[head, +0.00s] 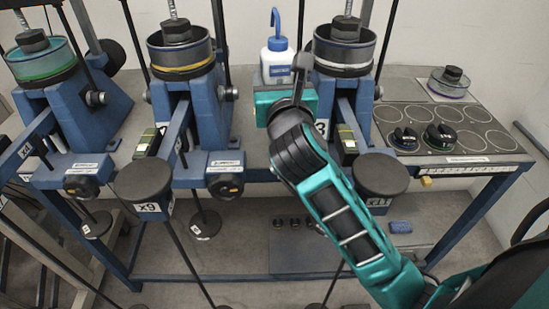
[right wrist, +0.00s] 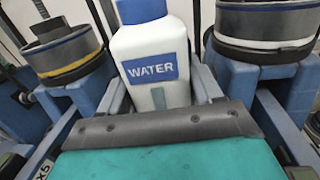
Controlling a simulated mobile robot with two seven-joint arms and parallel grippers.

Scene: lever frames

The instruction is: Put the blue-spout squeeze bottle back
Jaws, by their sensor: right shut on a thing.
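The squeeze bottle (head: 277,58) is white with a blue cap and bent blue spout. In the head view it is upright between the middle and right lever frames, its lower end hidden behind my right gripper (head: 278,88). The right wrist view shows the bottle (right wrist: 152,52) with a blue WATER label, close in front of the gripper. My right gripper is shut on the bottle; the fingertips are mostly hidden. I cannot tell whether the bottle's base touches the bench. My left gripper is out of view.
The middle frame's yellow-banded cell (head: 181,58) and the right frame's white-banded cell (head: 344,52) stand close on either side. Another blue frame (head: 85,110) is at the left. A dark plate with round recesses (head: 470,128) holds several weights. Black hanger pads (head: 143,180) stand at the front.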

